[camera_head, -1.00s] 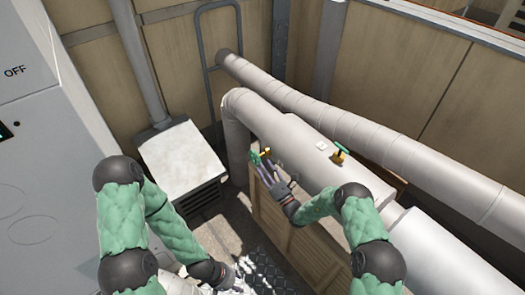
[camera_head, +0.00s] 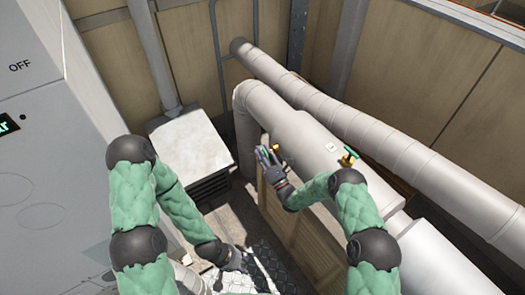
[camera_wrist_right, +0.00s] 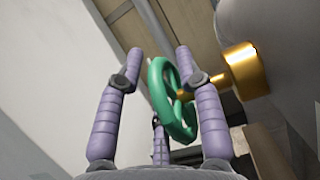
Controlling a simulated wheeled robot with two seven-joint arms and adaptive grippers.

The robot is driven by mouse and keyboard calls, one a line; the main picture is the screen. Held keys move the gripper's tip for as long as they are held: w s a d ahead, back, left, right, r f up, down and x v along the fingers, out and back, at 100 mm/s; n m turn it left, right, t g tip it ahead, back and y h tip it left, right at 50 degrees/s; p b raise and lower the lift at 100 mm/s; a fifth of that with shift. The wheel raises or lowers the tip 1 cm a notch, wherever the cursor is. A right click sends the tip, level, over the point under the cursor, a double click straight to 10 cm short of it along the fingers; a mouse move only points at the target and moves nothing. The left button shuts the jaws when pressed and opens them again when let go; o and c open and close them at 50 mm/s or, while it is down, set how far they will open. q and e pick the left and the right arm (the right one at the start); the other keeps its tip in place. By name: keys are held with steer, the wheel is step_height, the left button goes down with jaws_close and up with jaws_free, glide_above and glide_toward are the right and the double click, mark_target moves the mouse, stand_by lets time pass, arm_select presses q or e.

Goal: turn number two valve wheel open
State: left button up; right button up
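A green valve wheel (camera_wrist_right: 163,100) on a brass stem (camera_wrist_right: 240,72) stands between the spread fingers of my right gripper (camera_wrist_right: 160,65) in the right wrist view. The left finger is clear of the rim; the right finger is close to it, and contact is unclear. In the head view my right gripper (camera_head: 263,155) covers most of this wheel, and a bit of brass (camera_head: 277,149) shows beside it. A second valve (camera_head: 348,158), brass with a green handle, sits farther right on the pipe. No valve number is readable. My left gripper (camera_head: 235,262) is low near the floor, its fingers unclear.
A thick grey pipe (camera_head: 300,135) carries the valves, with a thinner pipe (camera_head: 350,122) behind it. A wooden crate-like box (camera_head: 310,235) stands below. A white-topped unit (camera_head: 190,147) and a grey cabinet (camera_head: 50,150) marked OFF stand left.

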jaws_close()
steer(key=shift+r+p, duration=0.25)
steer(key=shift+p, duration=0.45)
steer(key=g+h+p, duration=0.1)
steer(key=p, duration=0.1)
steer(key=g+h+p, duration=0.1)
steer(key=p, duration=0.2)
steer(key=g+h+p, duration=0.1)
steer(key=g+p, duration=0.1)
steer(key=shift+w+a, duration=0.35)
steer(key=shift+w, duration=0.05)
steer(key=shift+w+f+g+h+p, duration=0.1)
steer(key=shift+f+g+h+p, duration=0.15)
steer(key=shift+g+p, duration=0.3)
steer(key=shift+f+g+h+p, duration=0.1)
steer(key=shift+g+h+p, duration=0.25)
steer(key=shift+p, duration=0.35)
steer(key=shift+f, duration=0.1)
steer(key=o, duration=0.5)
jaws_free()
steer(key=shift+a, duration=0.1)
